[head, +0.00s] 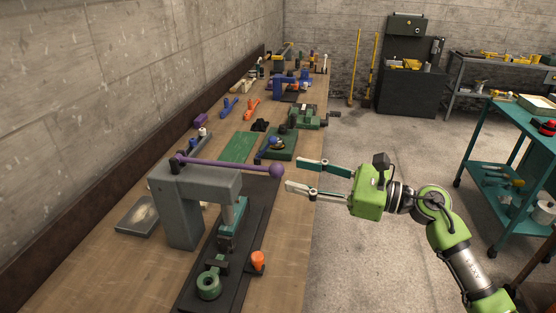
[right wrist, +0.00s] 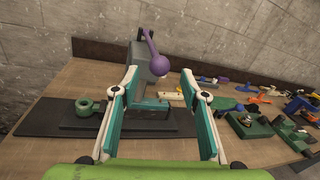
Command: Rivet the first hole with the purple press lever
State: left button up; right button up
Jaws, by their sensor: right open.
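The purple press lever (head: 228,165) lies across the top of the grey press (head: 190,205) in the head view, its ball end pointing right. In the right wrist view the lever (right wrist: 153,52) rises above the press, seen between the fingers. My right gripper (head: 286,174) is open and empty, its fingertips just right of the lever's ball and apart from it. The right gripper also shows in the wrist view (right wrist: 158,75). Under the press ram is a teal part (head: 231,228) on a black base plate (head: 222,270). The hole itself cannot be made out. My left gripper is not in view.
A green ring-shaped part (head: 209,285) and an orange piece (head: 258,261) stand near the front of the base. Behind the press are a green mat (head: 239,148), a green vise (head: 305,117) and several tools. A teal cart (head: 520,125) stands at right, with open floor between.

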aim_at(280, 170)
jog(key=p+x, duration=0.2)
jog(key=x, duration=0.3)
jog(key=shift+a+r, duration=0.15)
jog(key=shift+a, duration=0.15)
jog(key=shift+w+a, duration=0.25)
jog(key=shift+a, duration=0.1)
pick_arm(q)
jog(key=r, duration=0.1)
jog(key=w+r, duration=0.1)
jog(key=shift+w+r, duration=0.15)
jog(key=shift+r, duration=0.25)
pick_arm(e)
jog(key=shift+c, duration=0.4)
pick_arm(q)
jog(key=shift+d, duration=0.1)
pick_arm(e)
grip_shut()
